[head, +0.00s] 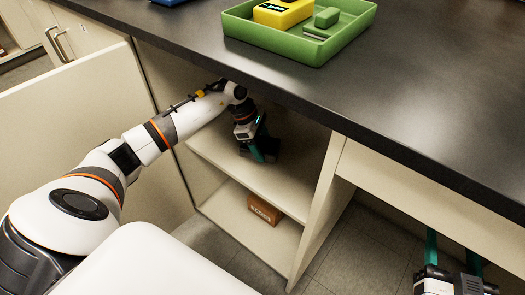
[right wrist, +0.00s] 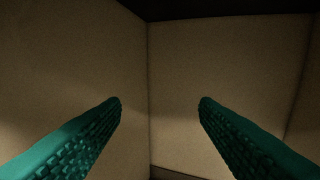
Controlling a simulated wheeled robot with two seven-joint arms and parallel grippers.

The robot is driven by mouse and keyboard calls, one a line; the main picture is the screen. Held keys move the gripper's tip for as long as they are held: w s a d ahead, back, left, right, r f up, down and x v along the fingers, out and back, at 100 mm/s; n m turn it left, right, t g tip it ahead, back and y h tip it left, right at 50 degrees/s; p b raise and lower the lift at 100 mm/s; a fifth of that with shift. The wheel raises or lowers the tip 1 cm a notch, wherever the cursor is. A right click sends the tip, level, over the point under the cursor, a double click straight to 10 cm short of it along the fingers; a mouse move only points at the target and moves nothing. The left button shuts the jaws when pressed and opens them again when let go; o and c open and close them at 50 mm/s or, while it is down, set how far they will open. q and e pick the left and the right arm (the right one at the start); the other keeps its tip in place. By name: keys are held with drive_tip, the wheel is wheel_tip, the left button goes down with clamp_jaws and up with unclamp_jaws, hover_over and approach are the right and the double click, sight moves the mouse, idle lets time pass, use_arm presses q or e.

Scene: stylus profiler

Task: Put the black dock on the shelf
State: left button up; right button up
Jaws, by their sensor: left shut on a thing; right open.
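My left arm reaches into the open cabinet under the counter. My left gripper (head: 258,146) is shut on the black dock (head: 271,147), a dark shape at its teal fingers, mostly hidden. The dock is at or just above the shelf (head: 225,158), the cabinet's upper board; I cannot tell whether it touches. My right gripper (head: 453,252) is open and empty at the lower right, below the counter edge. In the right wrist view its teal fingers (right wrist: 160,104) stand apart with nothing between them, facing plain beige panels.
A brown box (head: 264,209) stands on the cabinet's lower board. The cabinet door (head: 95,130) is open at the left, and a side panel (head: 322,205) bounds the right. On the dark counter (head: 400,95), a green tray (head: 300,48) holds a yellow device (head: 283,12) and smaller items.

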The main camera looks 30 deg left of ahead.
use_arm(q)
wheel_tip(320, 180, down, 2)
drive_tip(key=shift+f, duration=0.35)
use_arm(e)
drive_tip(key=r, duration=0.1)
drive_tip(key=t, duration=0.1)
drive_tip(key=r, duration=0.1)
drive_tip(key=shift+a+r+t+y, duration=0.25)
drive_tip(key=shift+r+t+y, duration=0.1)
drive_tip(key=shift+t+y, duration=0.05)
use_arm(q)
drive_tip(key=shift+f+b, duration=0.1)
drive_tip(key=shift+b, duration=0.2)
use_arm(e)
drive_tip(key=shift+r, duration=0.15)
use_arm(q)
drive_tip(key=o, duration=1.4)
use_arm(e)
drive_tip(key=shift+r+t, duration=0.15)
drive_tip(key=shift+t, duration=0.15)
